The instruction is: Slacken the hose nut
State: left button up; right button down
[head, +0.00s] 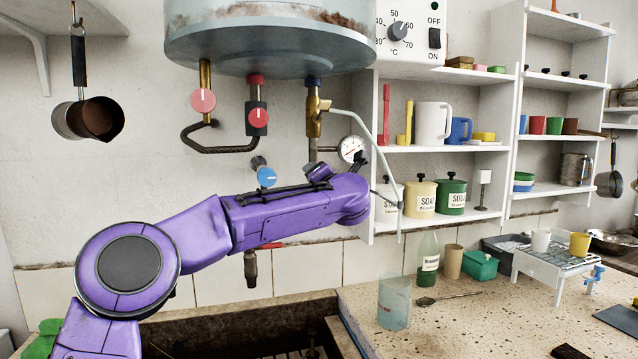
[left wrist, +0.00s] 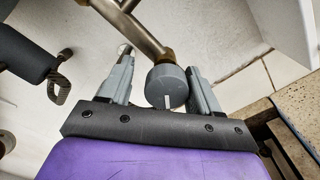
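A round grey knob-like nut with a white line (left wrist: 167,87) sits at the end of a metal pipe (left wrist: 133,25) with a brass collar in the left wrist view. I take it for the hose nut. My left gripper (left wrist: 159,62) is open, with one grey finger on each side of it. A gap shows at the left finger; whether the right finger touches is unclear. In the head view my purple left arm reaches across below the boiler (head: 270,45), and its wrist hides the nut and fingers. My right gripper is not in view.
Red-handled valves (head: 203,100), a blue knob (head: 266,177) and a pressure gauge (head: 352,148) are close around the arm. A thin grey tube (head: 378,140) hangs right of the brass valve (head: 314,115). Shelves (head: 440,148) with soap tins stand at right. The stone trough lies below.

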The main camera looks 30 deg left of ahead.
pick_arm(q)
jog(key=shift+f, duration=0.2)
jog(key=shift+d, duration=0.15)
jog(key=b+v, duration=0.3)
jog(key=v, duration=0.7)
jog(key=shift+s, duration=0.2)
jog(key=shift+r, duration=0.15)
